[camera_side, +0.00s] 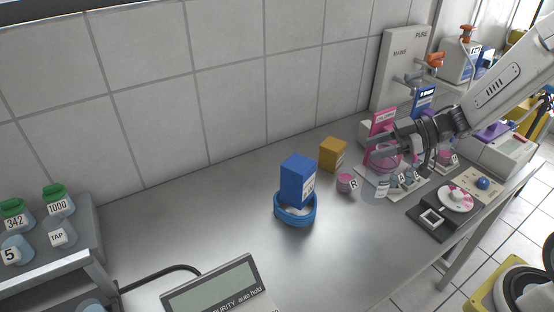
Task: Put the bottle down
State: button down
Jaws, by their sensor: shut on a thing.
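My gripper (376,148) is at the right, over the back part of the bench, reaching in from the right with its fingers pointing left. It is shut on a small clear bottle (382,186) with a pale label, which shows below the fingers and looks roughly upright. The fingers overlap pink items behind them, so the exact grip is hard to see. I cannot tell whether the bottle's base touches the white mat (367,179) or hangs just above it.
Small labelled flasks (403,180) and a black device (437,220) are to the right. The left-centre bench is clear.

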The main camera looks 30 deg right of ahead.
aim_at(371, 176)
jog(key=shift+f, duration=2.4)
jog(key=shift+f, duration=1.85)
jog(key=shift+c, duration=0.8)
grip_release()
jog(key=v, duration=1.2)
